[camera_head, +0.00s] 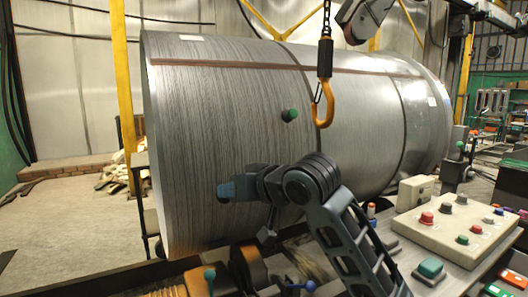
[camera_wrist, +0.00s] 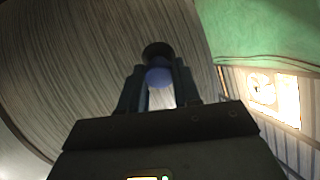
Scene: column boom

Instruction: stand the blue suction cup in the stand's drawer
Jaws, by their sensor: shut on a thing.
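The blue suction cup (camera_wrist: 159,76) is between the two dark fingers of my gripper (camera_wrist: 158,88) in the wrist view. Its blue body sits between the fingertips, and a dark round end lies just beyond them. In the head view my gripper (camera_head: 226,190) is at the left end of my arm, held in front of the large metal roll. The suction cup is too small to make out there. I cannot make out the stand or its drawer in either view.
The large metal roll (camera_head: 230,115) fills the middle. An orange hook (camera_head: 325,105) hangs in front of it. A blue-knobbed lever (camera_head: 209,276) stands low in front. Open floor lies left.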

